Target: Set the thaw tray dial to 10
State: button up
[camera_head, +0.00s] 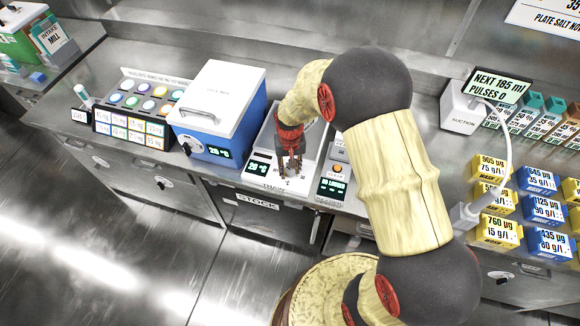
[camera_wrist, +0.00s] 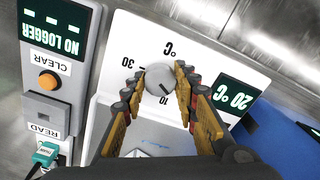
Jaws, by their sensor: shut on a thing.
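The thaw tray (camera_head: 314,140) is a white unit on the bench with a small dark display (camera_head: 258,165). In the wrist view, the grey round dial (camera_wrist: 158,78) sits on its white panel (camera_wrist: 215,50), with marks 30 and 10 around it. The display (camera_wrist: 236,97) beside it reads 20 °C. My gripper (camera_wrist: 158,74) is shut on the dial, with one finger on each side. In the head view my gripper (camera_head: 289,168) reaches down onto the unit and hides the dial.
A blue and white lidded box (camera_head: 221,95) stands close on the left. A grey logger unit (camera_head: 334,176) with an orange button (camera_wrist: 48,82) stands close on the other side; its screen reads NO LOGGER. Yellow and blue labelled blocks (camera_head: 497,232) stand at the right.

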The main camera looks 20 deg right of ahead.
aim_at(290, 170)
jog(key=m+p, duration=0.1)
jog(key=m, duration=0.4)
jog(key=shift+m, duration=0.4)
dwell(0.3)
jog(key=o, duration=1.2)
jog(key=shift+c, duration=0.2)
notch_tip(290, 170, up, 12)
